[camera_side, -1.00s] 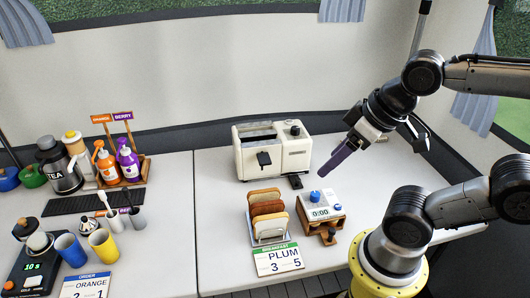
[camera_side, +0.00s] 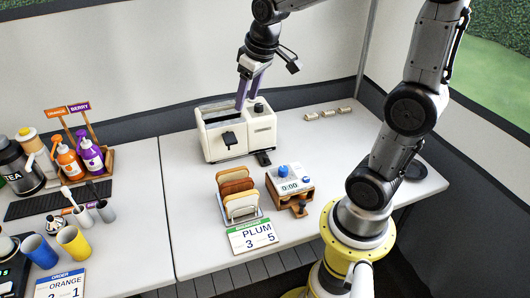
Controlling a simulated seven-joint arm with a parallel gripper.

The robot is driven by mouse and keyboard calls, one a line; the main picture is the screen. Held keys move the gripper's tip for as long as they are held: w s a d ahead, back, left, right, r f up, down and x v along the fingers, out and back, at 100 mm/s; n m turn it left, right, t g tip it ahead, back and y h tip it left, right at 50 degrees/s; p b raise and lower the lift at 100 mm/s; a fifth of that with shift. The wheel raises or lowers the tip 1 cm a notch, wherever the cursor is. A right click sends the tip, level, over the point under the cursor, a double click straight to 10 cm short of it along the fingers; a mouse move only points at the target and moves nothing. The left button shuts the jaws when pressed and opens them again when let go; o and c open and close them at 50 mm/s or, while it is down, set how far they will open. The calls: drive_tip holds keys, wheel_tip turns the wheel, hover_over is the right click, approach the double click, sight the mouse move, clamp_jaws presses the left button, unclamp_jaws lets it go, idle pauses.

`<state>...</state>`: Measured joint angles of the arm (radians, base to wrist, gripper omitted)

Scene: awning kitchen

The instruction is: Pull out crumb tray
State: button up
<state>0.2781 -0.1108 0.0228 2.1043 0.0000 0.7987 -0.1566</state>
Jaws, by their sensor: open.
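The cream toaster (camera_side: 262,134) stands on the white table, with a dark slot on top, a black lever (camera_side: 230,138) on its front and a dark knob on top. A small black tab (camera_side: 263,158) sticks out low at its right front and lies near the table; it looks like the crumb tray's handle. My gripper (camera_side: 247,101), with purple fingers, points down at the top rear of the toaster, open and holding nothing. Its fingertips overlap the toaster's top edge in the picture; I cannot tell whether they touch it or are behind it.
Small beige pieces (camera_side: 328,113) lie at the back right. Bottles and cups (camera_side: 73,240) are at the left.

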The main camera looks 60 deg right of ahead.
drive_tip(key=w+d+f+m+g, duration=0.2)
drive_tip(key=w+d+f, duration=0.1)
drive_tip(key=d+f, duration=0.5)
drive_tip(key=m+g+y, duration=0.1)
drive_tip(key=g, duration=0.1)
approach(266, 156)
wheel_tip(266, 156, down, 9)
drive_tip(key=shift+r, duration=0.2)
clamp_jaws()
idle(1.0)
